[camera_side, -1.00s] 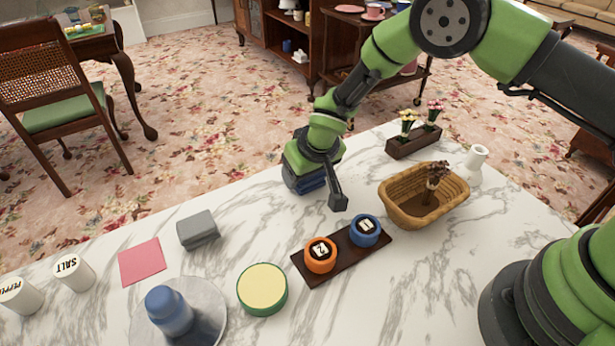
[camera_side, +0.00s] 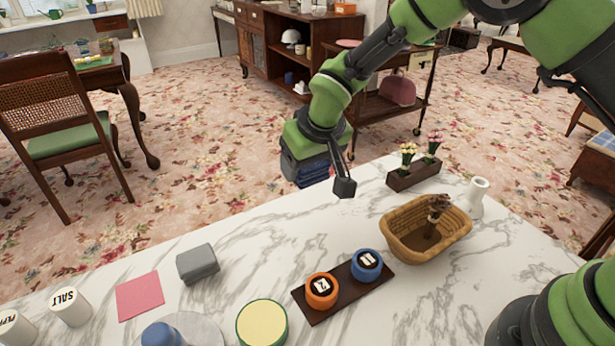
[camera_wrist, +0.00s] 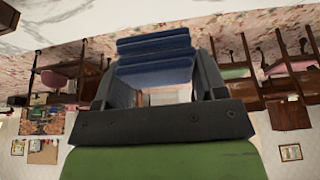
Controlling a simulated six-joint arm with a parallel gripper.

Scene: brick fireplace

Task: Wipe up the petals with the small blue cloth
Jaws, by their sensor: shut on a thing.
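My gripper (camera_side: 306,166) is shut on a folded dark blue cloth (camera_side: 314,172), held beyond the table's far edge in the side view, with floor behind it. In the wrist view the blue cloth (camera_wrist: 155,48) shows as stacked folds between the two dark fingers of my gripper (camera_wrist: 155,75). I cannot make out any loose petals on the white marble tabletop (camera_side: 250,240). How far the cloth is above the table level is hard to tell.
A wicker basket (camera_side: 410,250) with a dried flower stands right of my gripper, near a flower planter (camera_side: 412,175) and a white vase (camera_side: 476,198). A dark tray (camera_side: 330,306) holds orange and blue round pieces. A grey folded block (camera_side: 197,263) and pink square (camera_side: 140,296) lie left.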

